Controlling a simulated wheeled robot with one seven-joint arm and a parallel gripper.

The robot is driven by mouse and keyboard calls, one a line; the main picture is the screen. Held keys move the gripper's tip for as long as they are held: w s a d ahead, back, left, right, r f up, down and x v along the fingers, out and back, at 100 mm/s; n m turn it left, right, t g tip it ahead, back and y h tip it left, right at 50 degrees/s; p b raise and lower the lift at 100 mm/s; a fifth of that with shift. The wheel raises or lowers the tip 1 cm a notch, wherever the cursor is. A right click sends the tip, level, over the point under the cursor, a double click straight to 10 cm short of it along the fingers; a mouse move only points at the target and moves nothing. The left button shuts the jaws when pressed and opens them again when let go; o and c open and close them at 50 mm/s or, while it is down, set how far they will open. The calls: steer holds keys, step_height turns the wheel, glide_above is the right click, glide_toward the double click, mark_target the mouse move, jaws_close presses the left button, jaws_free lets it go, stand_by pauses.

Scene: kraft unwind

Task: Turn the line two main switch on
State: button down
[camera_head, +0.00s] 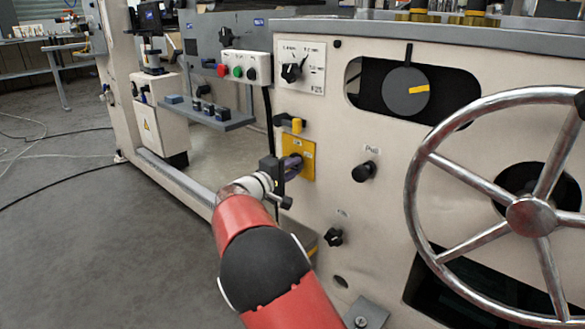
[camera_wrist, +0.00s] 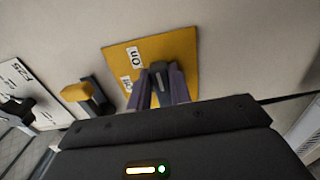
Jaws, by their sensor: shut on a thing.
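A yellow switch plate (camera_head: 304,154) is on the cream machine front, left of the big handwheel. It also shows in the wrist view (camera_wrist: 120,62), with small white labels. A dark switch handle (camera_wrist: 158,72) stands out from the plate. My gripper (camera_head: 288,166) is at the plate, its purple-tipped fingers shut on the handle. In the wrist view my gripper (camera_wrist: 159,90) has one finger on each side of the handle. In the head view the fingers mostly hide the handle.
Above the plate is a black-and-yellow knob (camera_head: 291,124). A black knob (camera_head: 364,172) sits to the right. The large metal handwheel (camera_head: 530,215) stands out at far right. A grey shelf (camera_head: 212,115) sticks out at left. The grey floor at left is open, with cables.

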steer(key=shift+f, duration=0.1)
stand_by(0.4)
steer(key=c, duration=1.3)
jaws_free()
steer(key=v, duration=0.7)
steer(key=shift+s+a+p, duration=0.3)
